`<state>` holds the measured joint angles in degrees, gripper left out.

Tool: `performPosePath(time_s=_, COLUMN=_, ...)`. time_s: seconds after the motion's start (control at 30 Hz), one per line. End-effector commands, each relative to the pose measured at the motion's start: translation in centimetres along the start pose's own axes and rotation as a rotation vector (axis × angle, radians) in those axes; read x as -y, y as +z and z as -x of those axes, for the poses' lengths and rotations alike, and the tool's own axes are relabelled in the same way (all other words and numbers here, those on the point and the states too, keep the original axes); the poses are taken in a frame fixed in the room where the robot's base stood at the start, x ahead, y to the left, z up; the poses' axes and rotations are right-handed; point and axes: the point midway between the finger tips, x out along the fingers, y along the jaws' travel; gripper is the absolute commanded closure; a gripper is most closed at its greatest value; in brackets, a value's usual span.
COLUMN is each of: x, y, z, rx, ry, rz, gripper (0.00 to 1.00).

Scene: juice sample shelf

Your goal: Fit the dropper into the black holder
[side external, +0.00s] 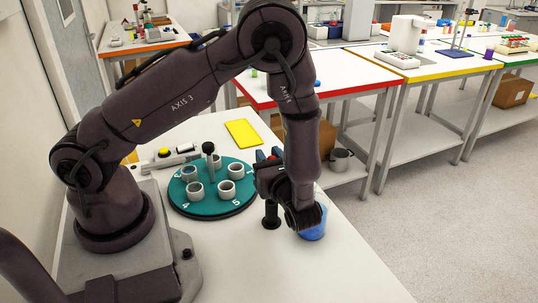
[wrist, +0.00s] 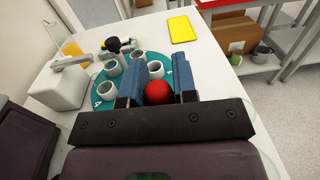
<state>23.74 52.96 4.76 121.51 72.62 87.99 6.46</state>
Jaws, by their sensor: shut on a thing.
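My gripper (wrist: 157,78) is shut on the dropper, with its red bulb (wrist: 158,92) between the two blue fingers in the wrist view. In the side external view my gripper (side external: 268,162) is partly covered by my own wrist, and a little of the red bulb shows at its fingers. The rest of the dropper is hidden in both views. The black holder (side external: 271,216) stands upright on the white table, just below my gripper in the picture. I cannot tell whether the dropper's tip is above it or inside it. The holder is hidden in the wrist view.
A teal turntable (side external: 217,210) with several white cups and a black centre post stands left of the holder. A clear beaker with blue liquid (side external: 313,232) is close on the holder's right. A yellow pad (side external: 242,132) lies behind. The table's front is clear.

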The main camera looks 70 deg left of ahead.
Motion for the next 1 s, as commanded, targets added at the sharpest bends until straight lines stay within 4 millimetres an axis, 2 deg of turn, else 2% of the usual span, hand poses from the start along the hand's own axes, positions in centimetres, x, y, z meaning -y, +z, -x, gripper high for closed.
performPosePath(time_s=0.47, x=0.0, y=-1.0, z=0.0, rx=0.001, ry=0.000, rz=0.000, gripper=0.83)
performPosePath(time_s=1.0, x=0.0, y=-1.2, z=0.0, rx=0.001, ry=0.000, rz=-0.001, gripper=0.83)
